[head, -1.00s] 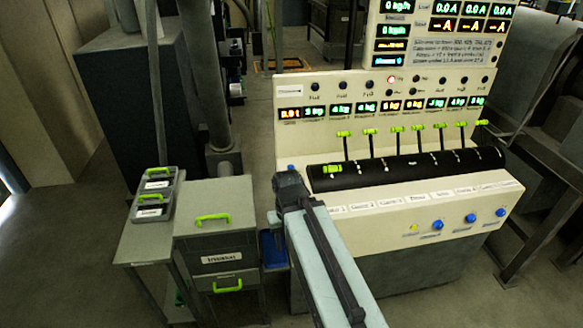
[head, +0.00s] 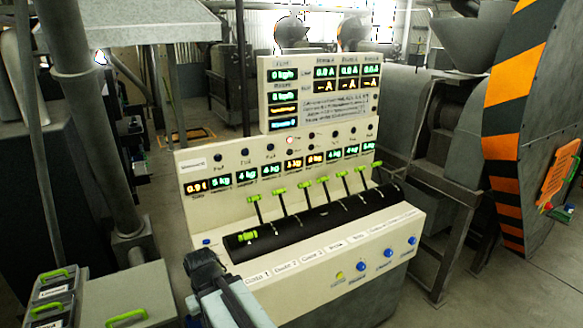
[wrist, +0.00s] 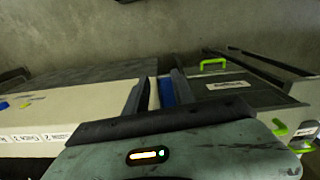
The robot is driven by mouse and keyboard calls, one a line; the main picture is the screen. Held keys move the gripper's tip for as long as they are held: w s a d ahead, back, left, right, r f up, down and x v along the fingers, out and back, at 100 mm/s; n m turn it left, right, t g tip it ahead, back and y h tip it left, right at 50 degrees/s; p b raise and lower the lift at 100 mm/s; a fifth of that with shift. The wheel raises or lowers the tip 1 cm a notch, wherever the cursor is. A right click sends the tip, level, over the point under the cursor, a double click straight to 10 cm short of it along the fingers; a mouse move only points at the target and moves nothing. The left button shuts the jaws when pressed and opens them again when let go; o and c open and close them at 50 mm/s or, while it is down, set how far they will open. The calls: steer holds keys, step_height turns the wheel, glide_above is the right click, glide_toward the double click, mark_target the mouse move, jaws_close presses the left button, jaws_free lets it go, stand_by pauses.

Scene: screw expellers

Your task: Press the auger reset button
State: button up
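The cream control console (head: 300,262) stands in the middle of the head view. Its lower front has a yellow button (head: 339,277) and blue buttons, left (head: 362,265), middle (head: 388,253) and right (head: 412,240). Their labels are too small to read, so I cannot tell which is auger reset. Another blue button (head: 206,242) sits at the console's left end. My gripper (head: 203,262) is near that left end, apart from the front buttons. In the wrist view its fingers (wrist: 160,78) are spread and empty, with a blue thing (wrist: 167,92) visible between them.
Green-handled levers (head: 305,187) line the console's black roll. An orange-and-black striped machine (head: 515,110) stands at right, bearing an orange panel (head: 558,180). Floor is clear at lower right (head: 500,290).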

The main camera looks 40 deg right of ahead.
jaws_close()
stand_by(1.4)
